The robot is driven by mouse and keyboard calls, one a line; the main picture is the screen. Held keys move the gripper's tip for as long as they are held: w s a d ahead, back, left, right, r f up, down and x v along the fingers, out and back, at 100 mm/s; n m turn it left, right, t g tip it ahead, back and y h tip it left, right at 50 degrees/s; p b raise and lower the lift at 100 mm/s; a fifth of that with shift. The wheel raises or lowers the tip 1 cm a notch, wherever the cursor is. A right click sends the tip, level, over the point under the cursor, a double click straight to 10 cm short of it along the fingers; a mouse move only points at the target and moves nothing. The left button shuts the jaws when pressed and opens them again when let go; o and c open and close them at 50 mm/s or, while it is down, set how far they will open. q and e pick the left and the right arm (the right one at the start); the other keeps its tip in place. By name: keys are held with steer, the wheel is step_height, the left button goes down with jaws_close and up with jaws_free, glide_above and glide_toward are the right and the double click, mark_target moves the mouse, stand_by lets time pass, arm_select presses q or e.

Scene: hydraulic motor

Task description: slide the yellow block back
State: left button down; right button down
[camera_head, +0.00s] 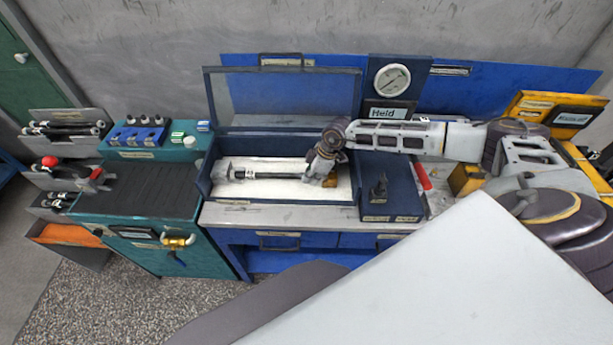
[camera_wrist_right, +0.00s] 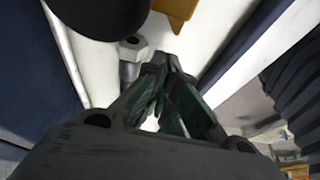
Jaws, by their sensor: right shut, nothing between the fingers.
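A small yellow-brown block (camera_head: 331,182) sits on the white floor of an open blue box, at its right end, partly hidden by my gripper. The wrist view shows a yellow block (camera_wrist_right: 178,9) at the top edge, apart from the fingertips. My right gripper (camera_head: 318,180) reaches down into the box from the right, its fingers shut and empty. It also fills the middle of the wrist view (camera_wrist_right: 168,62). A grey rod (camera_head: 258,173) lies along the box toward the gripper. My left gripper is not in view.
The clear lid (camera_head: 285,98) stands raised behind the box. A dark blue unit (camera_head: 376,192) with a black knob stands right of it. Another yellow block (camera_head: 466,179) is farther right, near a red handle (camera_head: 423,176). The box's white floor (camera_head: 290,193) is partly bare.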

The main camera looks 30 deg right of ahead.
steer(key=shift+s+d+p, duration=0.3)
steer(key=shift+s+d, duration=0.25)
steer(key=shift+d, duration=0.25)
steer(key=shift+d, duration=0.1)
